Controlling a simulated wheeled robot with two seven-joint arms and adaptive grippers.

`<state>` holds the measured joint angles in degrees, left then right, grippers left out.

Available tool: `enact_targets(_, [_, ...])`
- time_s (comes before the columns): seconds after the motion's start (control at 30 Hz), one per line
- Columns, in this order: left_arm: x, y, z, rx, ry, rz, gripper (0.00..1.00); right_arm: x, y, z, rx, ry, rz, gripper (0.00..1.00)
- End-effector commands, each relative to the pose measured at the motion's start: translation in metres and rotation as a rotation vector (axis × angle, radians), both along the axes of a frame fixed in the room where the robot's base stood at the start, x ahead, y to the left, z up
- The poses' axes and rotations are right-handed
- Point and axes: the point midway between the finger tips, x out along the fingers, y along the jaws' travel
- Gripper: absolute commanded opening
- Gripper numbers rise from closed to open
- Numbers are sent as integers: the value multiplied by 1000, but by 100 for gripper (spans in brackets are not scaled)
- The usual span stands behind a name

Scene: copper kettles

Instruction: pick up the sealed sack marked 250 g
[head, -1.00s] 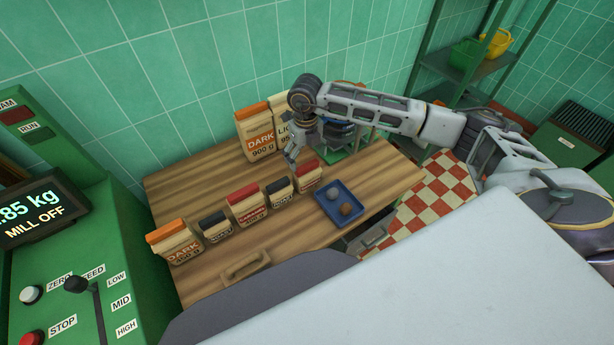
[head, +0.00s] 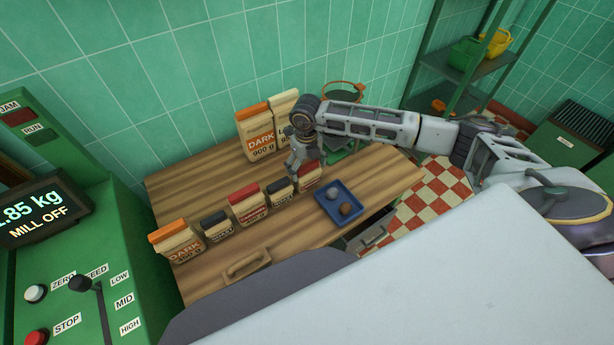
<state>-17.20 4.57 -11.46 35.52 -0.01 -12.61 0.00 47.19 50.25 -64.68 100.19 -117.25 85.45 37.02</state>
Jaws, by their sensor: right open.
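A row of small sacks stands on the wooden table. From left they are an orange-topped DARK sack (head: 179,242), a black-topped sack (head: 216,226), a red-topped sack (head: 248,206), a second black-topped sack (head: 281,192) and a smaller red-topped sack (head: 309,181). The weights on the small sacks are too blurred to read surely, so I cannot tell which is marked 250 g. My right gripper (head: 306,168) is open, pointing down, at the right end of the row by the smaller red-topped sack, partly covering it. I cannot tell whether they touch. My left gripper is out of view.
Behind stand a large DARK 900 g sack (head: 258,134) and another tall sack (head: 285,108). A blue tray (head: 343,220) with two round lumps lies right of the row. A wooden handled piece (head: 246,264) lies in front. A green machine (head: 75,280) stands at left.

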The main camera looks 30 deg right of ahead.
Motion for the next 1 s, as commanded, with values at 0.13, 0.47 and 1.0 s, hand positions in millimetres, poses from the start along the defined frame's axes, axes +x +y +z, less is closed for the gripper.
enact_targets(0.13, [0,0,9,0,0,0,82,-3,-1,-14,-1,4,-1,88])
enact_targets(0.47, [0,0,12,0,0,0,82,-2,-1,-37,1,1,-1,88])
enact_targets(1.0, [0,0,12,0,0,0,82,-2,-1,-37,1,1,0,73])
